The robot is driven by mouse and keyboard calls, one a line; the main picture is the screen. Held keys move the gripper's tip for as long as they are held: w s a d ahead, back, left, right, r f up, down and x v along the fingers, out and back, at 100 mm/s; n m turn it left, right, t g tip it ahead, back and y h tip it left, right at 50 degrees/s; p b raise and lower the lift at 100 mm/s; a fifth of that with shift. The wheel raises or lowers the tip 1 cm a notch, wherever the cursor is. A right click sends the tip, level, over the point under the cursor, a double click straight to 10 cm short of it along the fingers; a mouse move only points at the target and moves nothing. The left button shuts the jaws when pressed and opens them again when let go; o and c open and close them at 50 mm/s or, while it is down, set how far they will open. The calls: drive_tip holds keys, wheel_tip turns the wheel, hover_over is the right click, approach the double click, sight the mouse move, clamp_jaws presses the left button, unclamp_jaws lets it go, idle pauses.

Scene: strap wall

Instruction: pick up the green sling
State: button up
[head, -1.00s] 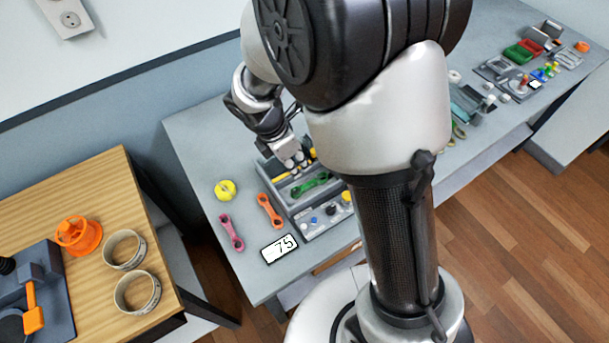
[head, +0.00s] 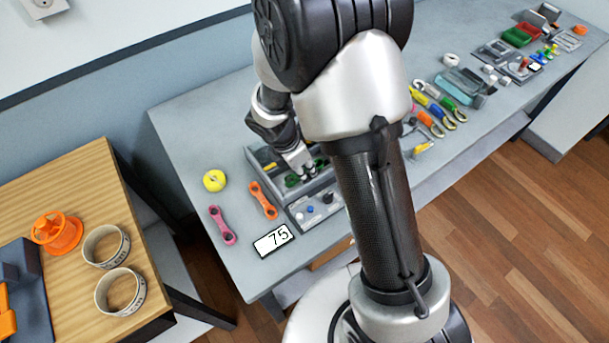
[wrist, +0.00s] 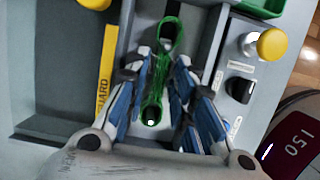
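The green sling (wrist: 173,75) is a long loop with a ring at each end. It lies lengthwise in a narrow grey compartment of the tray (wrist: 211,40). My gripper (wrist: 165,62) is over it in the wrist view, with one blue-padded finger on each side and gaps to the sling. It is open; whether the fingers touch the compartment floor I cannot tell. In the head view the gripper (head: 306,172) is at the tray, and only part of the green sling (head: 292,181) shows beside the fingers.
A yellow strip marked GUARD (wrist: 105,70) lies left of the compartment. A panel with a yellow button (wrist: 272,45) and black knob (wrist: 240,88) is at right. Orange (head: 262,200) and pink (head: 222,225) slings, a yellow roll (head: 214,181) and a "75" card (head: 273,240) lie nearby.

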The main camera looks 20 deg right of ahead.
clamp_jaws()
drive_tip(key=shift+r, duration=0.1)
idle(0.4)
